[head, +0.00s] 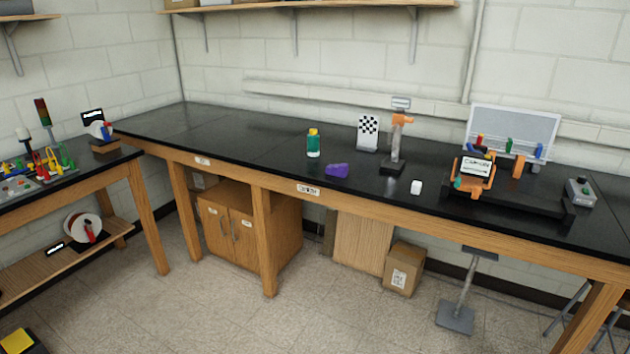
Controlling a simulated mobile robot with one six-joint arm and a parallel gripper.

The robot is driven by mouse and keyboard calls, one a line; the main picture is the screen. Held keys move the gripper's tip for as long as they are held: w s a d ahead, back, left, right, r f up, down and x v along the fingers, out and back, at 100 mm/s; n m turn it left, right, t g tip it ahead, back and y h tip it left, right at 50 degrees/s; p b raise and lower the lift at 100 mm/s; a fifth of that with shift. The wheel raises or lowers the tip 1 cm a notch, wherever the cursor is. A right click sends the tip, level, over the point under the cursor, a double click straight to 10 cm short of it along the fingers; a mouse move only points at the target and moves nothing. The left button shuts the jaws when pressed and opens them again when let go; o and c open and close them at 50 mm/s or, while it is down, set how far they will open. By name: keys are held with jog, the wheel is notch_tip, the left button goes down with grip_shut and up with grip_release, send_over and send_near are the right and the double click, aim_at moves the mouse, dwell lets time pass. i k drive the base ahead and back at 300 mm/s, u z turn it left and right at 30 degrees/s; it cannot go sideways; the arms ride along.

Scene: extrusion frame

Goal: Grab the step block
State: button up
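A small purple block (337,170) lies on the black bench top near its front edge, right of a green bottle. Its outline is uneven and it looks like the step block, though its steps are too small to make out clearly. A small white cube (416,187) sits farther right on the same bench. My gripper is not in view.
The green bottle with a yellow cap (313,143), a checkerboard panel (368,132) and an orange-topped stand (396,142) are near the block. Orange equipment (474,172) and a grey control box (580,191) stand right. The bench's left part is clear.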

aim_at(341, 171)
jog(key=u, duration=0.25)
jog(key=k, duration=0.85)
jog(key=u, duration=0.9)
jog(key=i, duration=2.8)
jog(key=z, duration=0.3)
